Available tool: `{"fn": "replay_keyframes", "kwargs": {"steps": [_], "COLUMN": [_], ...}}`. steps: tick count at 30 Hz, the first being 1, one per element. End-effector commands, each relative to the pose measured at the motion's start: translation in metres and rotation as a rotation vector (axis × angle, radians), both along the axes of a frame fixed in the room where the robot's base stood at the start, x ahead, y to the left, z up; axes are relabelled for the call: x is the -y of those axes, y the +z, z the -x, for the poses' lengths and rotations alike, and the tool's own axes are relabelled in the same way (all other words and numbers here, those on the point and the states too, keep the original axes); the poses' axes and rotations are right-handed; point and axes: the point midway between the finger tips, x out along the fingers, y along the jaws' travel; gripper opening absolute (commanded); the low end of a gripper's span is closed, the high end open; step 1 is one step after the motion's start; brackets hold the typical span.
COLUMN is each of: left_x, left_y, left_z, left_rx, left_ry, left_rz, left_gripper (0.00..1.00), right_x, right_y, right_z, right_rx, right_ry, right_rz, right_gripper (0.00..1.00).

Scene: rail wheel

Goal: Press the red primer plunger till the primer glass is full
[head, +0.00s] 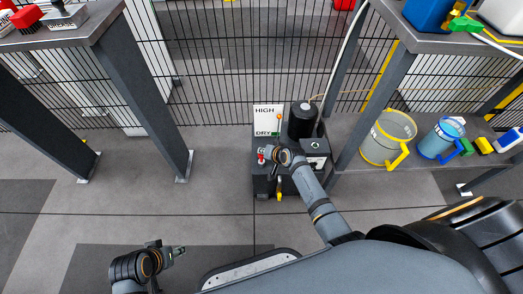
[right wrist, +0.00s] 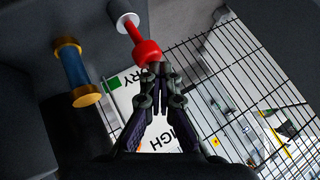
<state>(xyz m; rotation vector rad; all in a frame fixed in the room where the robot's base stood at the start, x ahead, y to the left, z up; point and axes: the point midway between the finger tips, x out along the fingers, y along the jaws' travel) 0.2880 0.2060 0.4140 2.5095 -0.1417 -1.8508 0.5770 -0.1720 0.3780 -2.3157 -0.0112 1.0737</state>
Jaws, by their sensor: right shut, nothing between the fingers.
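The red primer plunger (head: 261,157) stands on the dark pump unit (head: 262,182) by the fence. In the right wrist view its red knob (right wrist: 147,52) sits on a red stem out of a white collar. My right gripper (right wrist: 158,70) is shut and empty, its fingertips at the knob; I cannot tell whether they touch it. The primer glass (right wrist: 73,68) is a blue cylinder with brass-coloured ends beside the plunger; its fill level is unclear. In the head view my right gripper (head: 272,155) covers part of the unit. My left gripper (head: 178,251) is low over the floor, away from it.
A HIGH/DRY sign (head: 267,119) and a black cylinder (head: 303,119) stand at the unit's back. A shelf on the right holds a yellow-trimmed jug (head: 389,138) and a blue jug (head: 442,138). Table legs flank the unit. Open floor lies to the left.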

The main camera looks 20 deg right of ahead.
Motion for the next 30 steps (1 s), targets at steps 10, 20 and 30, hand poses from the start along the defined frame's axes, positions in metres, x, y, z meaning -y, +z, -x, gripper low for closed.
{"fn": "replay_keyframes", "kwargs": {"steps": [10, 20, 30], "left_x": [0.0, 0.0, 0.0], "left_y": [0.024, 0.029, 0.047], "left_z": [0.0, 0.0, 0.0], "left_rx": [0.0, 0.0, 0.0], "left_ry": [0.0, 0.0, 0.0], "left_rz": [0.0, 0.0, 0.0], "left_gripper": [0.4, 0.4, 0.4], "right_x": [0.0, 0.0, 0.0], "right_y": [0.021, 0.025, 0.043], "right_z": [0.0, 0.0, 0.0], "right_rx": [-0.001, 0.0, 0.0], "right_ry": [0.0, 0.001, 0.001], "right_rz": [0.0, 0.001, 0.001], "right_gripper": [0.0, 0.0, 0.0]}}
